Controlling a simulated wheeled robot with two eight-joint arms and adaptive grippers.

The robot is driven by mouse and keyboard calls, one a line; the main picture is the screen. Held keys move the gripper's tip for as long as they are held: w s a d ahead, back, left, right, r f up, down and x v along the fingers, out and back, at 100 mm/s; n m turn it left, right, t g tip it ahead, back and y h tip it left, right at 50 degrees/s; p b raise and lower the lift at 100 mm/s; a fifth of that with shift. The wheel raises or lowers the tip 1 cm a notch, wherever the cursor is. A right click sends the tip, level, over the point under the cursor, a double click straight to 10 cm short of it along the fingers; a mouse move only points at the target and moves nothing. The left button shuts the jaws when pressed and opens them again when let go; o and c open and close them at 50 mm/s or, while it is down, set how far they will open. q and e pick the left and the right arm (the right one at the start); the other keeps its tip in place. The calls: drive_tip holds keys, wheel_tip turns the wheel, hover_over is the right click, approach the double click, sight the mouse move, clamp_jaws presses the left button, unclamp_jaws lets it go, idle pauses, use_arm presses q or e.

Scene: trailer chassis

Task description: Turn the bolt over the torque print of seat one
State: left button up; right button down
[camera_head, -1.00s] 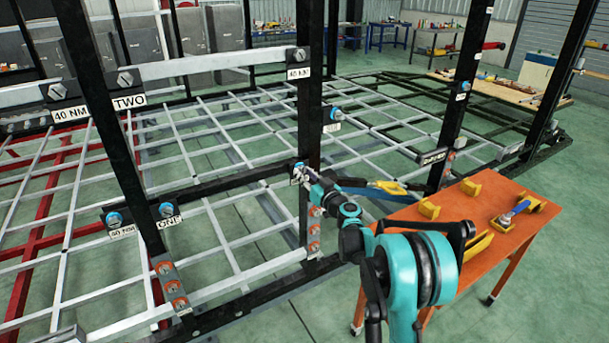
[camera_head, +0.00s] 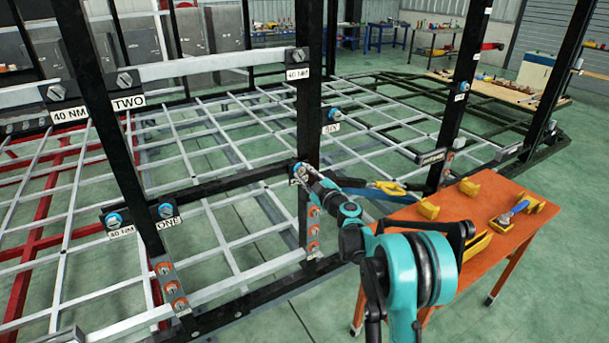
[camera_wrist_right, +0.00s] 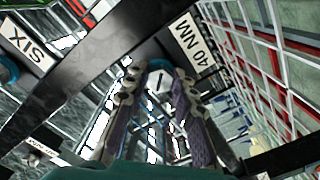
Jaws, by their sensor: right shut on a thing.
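My right gripper (camera_head: 303,175) is at the right end of the dark crossbar (camera_head: 235,182), against the black upright. In the right wrist view, its two purple-grey fingers (camera_wrist_right: 160,75) close around a slotted bolt head (camera_wrist_right: 159,78) with a blue ring. A white "40 NM" print (camera_wrist_right: 188,50) is beside that bolt. At the crossbar's left end, a blue-ringed bolt (camera_head: 113,219) is above a "40 NM" print (camera_head: 122,233), and another (camera_head: 166,210) is above the "ONE" label (camera_head: 167,223). My left gripper is not in view.
The upper bar carries a "TWO" label (camera_head: 128,102) and "40 NM" prints. A "SIX" label (camera_wrist_right: 27,48) is near the gripper. An orange table (camera_head: 500,250) with yellow holders and a blue-handled tool stands at the right.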

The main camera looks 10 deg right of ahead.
drive_tip(key=shift+w+d+n, duration=0.1)
drive_tip(key=shift+n, duration=0.5)
drive_tip(key=shift+r, duration=0.1)
drive_tip(key=c, duration=1.3)
unclamp_jaws()
drive_tip(key=shift+o, duration=0.4)
drive_tip(key=shift+w, duration=0.1)
drive_tip(key=v, duration=1.2)
